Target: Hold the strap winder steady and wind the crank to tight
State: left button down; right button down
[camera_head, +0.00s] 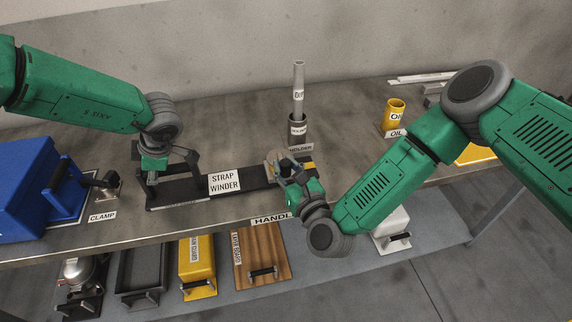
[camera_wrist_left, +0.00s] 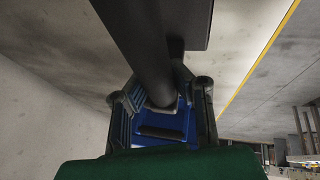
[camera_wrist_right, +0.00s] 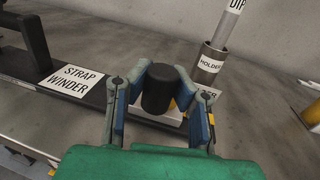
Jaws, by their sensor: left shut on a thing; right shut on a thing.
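The strap winder (camera_head: 257,178) is a long black base lying along the bench, with a white label. In the left wrist view, the dark bar (camera_wrist_left: 150,50) runs between the fingers. My right gripper (camera_head: 292,168) is at the right end of the winder, shut on the crank's black knob. In the right wrist view, the upright cylindrical knob (camera_wrist_right: 158,90) stands between the two fingers. The crank arm under it is mostly hidden.
A holder (camera_head: 297,130) with a grey rod stands just behind the right gripper. A yellow oil cup (camera_head: 394,116) is further right. A blue case (camera_head: 30,200) and a clamp (camera_head: 107,185) stand left. Trays and boxes sit on the shelf below.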

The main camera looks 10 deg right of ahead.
jog(key=a+m+h, duration=0.1)
jog(key=h, duration=0.1)
jog(key=m+h, duration=0.1)
jog(key=h, duration=0.1)
jog(key=a+m+h, duration=0.1)
jog(key=m+h, duration=0.1)
jog(key=shift+w+a, duration=0.25)
jog(key=shift+a, duration=0.05)
jog(key=m+h, duration=0.1)
jog(key=h, duration=0.1)
jog(key=a+m+g+h, duration=0.1)
jog(key=w+a+m+h, duration=0.1)
jog(key=h, duration=0.1)
jog(key=shift+m+h, duration=0.3)
jog(key=shift+w+a+m+g+h, duration=0.2)
jog(key=shift+m+g+h, duration=0.25)
jog(key=shift+h, duration=0.1)
jog(key=shift+w+a+m+g+h, duration=0.2)
jog(key=shift+m+g+h, duration=0.15)
jog(key=shift+m+h, duration=0.15)
jog(key=m+g+h, duration=0.1)
jog(key=w+m+g+h, duration=0.1)
jog(key=shift+a+r+h, duration=0.1)
jog(key=shift+a+h, duration=0.1)
jog(key=shift+h, duration=0.15)
jog(key=shift+w+a+m+g+h, duration=0.25)
jog(key=shift+w+m+g+h, duration=0.25)
jog(key=shift+m+g+h, duration=0.5)
jog(key=shift+a, duration=0.1)
